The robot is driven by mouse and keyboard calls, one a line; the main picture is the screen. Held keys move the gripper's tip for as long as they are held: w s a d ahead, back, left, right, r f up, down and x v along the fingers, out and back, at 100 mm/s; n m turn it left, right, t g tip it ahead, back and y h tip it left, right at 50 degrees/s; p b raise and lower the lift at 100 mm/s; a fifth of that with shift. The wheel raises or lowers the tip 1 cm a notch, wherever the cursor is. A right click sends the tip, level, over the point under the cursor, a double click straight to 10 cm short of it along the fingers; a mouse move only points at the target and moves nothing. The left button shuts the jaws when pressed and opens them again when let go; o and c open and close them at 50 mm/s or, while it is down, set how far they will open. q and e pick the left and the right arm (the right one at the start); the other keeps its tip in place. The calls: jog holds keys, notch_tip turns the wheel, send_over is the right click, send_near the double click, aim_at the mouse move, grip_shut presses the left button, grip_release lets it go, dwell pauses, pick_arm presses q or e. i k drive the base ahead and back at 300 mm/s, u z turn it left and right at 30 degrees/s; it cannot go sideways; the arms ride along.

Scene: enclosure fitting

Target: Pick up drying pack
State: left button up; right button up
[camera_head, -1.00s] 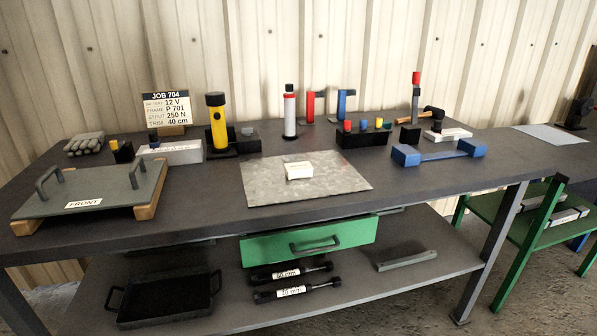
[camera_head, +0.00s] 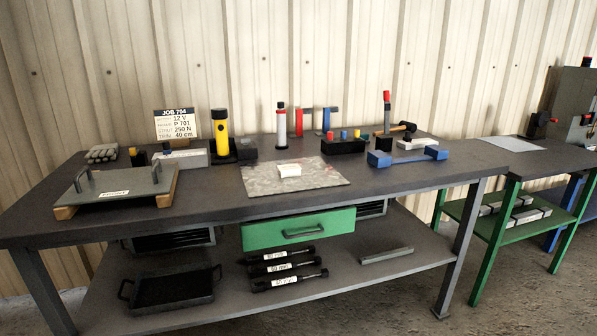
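A small white pack (camera_head: 289,170), which looks like the drying pack, lies on a grey sheet-metal mat (camera_head: 325,175) in the middle of the dark workbench (camera_head: 215,215). Its print is too small to read. Nothing covers it. Neither of my grippers is in the head view.
A grey panel with two handles (camera_head: 115,187) lies at the bench's left. A yellow flashlight (camera_head: 221,133), coloured tools and a blue clamp-like part (camera_head: 407,156) stand behind and right. A green drawer (camera_head: 298,230) juts out below. Free bench top lies around the mat.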

aim_at(292, 170)
jog(key=z, duration=0.05)
jog(key=i, duration=1)
jog(key=u, duration=0.4)
